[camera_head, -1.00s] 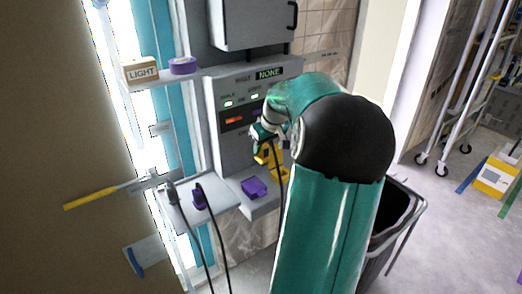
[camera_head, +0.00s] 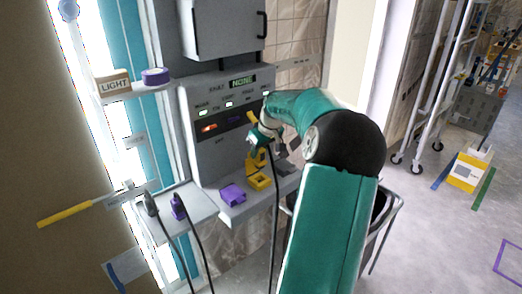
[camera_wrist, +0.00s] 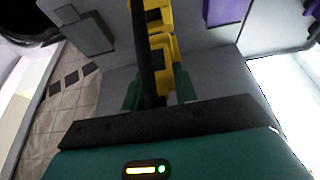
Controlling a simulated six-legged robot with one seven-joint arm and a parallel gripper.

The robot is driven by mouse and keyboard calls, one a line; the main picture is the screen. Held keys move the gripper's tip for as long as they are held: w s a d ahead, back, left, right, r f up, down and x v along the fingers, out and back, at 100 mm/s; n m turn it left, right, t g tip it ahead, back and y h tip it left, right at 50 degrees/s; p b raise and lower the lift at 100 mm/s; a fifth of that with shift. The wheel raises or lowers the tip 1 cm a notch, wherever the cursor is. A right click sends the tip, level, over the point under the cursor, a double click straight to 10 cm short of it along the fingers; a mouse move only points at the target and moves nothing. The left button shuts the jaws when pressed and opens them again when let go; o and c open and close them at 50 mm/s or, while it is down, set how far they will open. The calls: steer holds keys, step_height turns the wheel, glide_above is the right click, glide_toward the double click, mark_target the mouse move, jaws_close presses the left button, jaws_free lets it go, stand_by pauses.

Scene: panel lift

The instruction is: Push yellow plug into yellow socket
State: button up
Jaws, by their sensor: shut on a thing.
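My gripper (camera_head: 258,143) is shut on the yellow plug (camera_head: 257,158), in front of the grey panel. In the wrist view the plug (camera_wrist: 167,82) sits between my green fingers (camera_wrist: 158,92), and its black cable crosses in front, hiding part of it. The yellow socket (camera_head: 259,182) is on the panel's lower ledge, just below the plug in the head view. In the wrist view the socket (camera_wrist: 140,18) is beyond the plug, close in line with it. I cannot tell whether they touch.
A purple socket (camera_head: 232,194) sits left of the yellow one. A purple plug (camera_head: 178,206) and a grey plug (camera_head: 151,204) with black cables stand on the left shelf. A yellow-handled tool (camera_head: 64,214) juts out at left. A dark bin (camera_head: 380,210) stands behind my arm.

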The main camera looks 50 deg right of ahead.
mark_target(260, 163)
steer(key=shift+w+d+f, duration=0.1)
steer(key=shift+w+f, duration=0.05)
steer(key=shift+f, duration=2.7)
steer(key=shift+f, duration=0.55)
steer(key=o, duration=1)
steer(key=shift+c, duration=0.2)
steer(key=shift+o, duration=0.2)
steer(key=shift+s+r, duration=0.1)
steer(key=shift+s, duration=0.1)
steer(key=v, duration=1.3)
steer(key=shift+r, duration=0.25)
